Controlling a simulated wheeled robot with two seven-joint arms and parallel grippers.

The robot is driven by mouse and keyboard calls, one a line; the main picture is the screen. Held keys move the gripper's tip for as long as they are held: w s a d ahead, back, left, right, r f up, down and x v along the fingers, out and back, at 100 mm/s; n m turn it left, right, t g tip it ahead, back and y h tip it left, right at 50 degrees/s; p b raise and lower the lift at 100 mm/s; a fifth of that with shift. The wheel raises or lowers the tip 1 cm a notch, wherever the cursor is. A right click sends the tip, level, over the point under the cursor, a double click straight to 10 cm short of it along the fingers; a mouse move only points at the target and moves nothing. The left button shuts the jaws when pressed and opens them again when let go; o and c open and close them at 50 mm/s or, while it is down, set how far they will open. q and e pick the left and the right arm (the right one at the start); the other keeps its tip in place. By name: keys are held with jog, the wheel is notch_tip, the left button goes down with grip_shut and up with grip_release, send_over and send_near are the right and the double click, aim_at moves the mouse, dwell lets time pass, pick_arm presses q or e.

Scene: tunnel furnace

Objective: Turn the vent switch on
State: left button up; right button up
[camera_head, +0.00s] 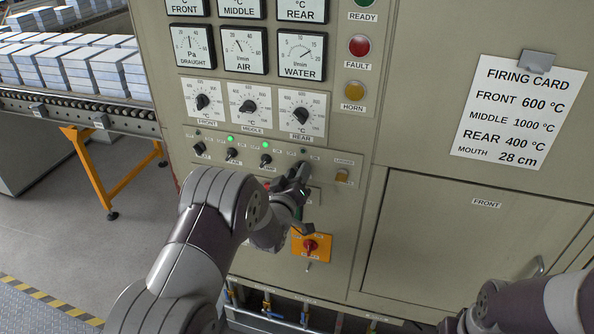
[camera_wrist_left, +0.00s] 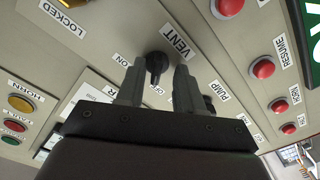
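The vent switch (camera_wrist_left: 156,62) is a small black knob on the beige panel, beside a VENT label in the left wrist view. An ON label sits to the left of it. My left gripper (camera_wrist_left: 160,78) is open, with one finger on each side of the knob and a gap visible on both sides. Which way the knob points is hard to tell. In the head view my left gripper (camera_head: 297,175) covers the switch. The small lamp (camera_head: 304,151) above it looks dark. My right arm shows at the lower right; its fingers cannot be made out.
Neighbouring black switches stand left of the gripper, including one under a lit green lamp (camera_head: 266,160). A yellow plate with a red rotary switch (camera_head: 311,246) is below. Dials (camera_head: 250,107) are above. A firing card (camera_head: 511,110) hangs at right.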

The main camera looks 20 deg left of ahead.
pick_arm(q)
jog(key=shift+s+d+r, duration=0.1)
jog(key=shift+s+d, duration=0.05)
jog(key=shift+d, duration=0.05)
grip_shut()
jog(key=m+b, duration=1.4)
jog(key=b, duration=0.3)
jog(key=shift+r+b, duration=0.1)
jog(key=shift+b, duration=0.3)
